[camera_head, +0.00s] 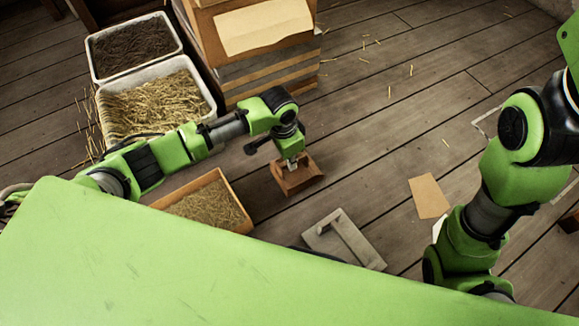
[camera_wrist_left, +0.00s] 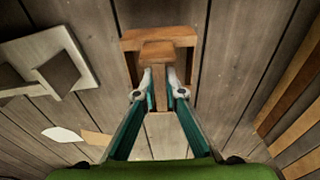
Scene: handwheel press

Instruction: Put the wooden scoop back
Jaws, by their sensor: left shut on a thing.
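The wooden scoop (camera_head: 299,179) is a brown, box-like wooden piece right of the low wooden tray in the head view. My left gripper (camera_head: 292,164) points down at it and is shut on it. In the left wrist view the scoop (camera_wrist_left: 158,48) is at the top middle. The fingertips of my left gripper (camera_wrist_left: 161,92) close from both sides on its narrow wooden part. Whether the scoop touches the floor or hangs just above it, I cannot tell. My right arm shows at the right, but its gripper is hidden.
A wooden tray of chopped straw (camera_head: 245,225) lies left of the scoop. A grey board with a raised bar (camera_head: 372,258) lies below right. Two white bins (camera_head: 208,92) (camera_head: 91,56) hold straw and dark matter. A wooden press (camera_head: 215,48) stands behind.

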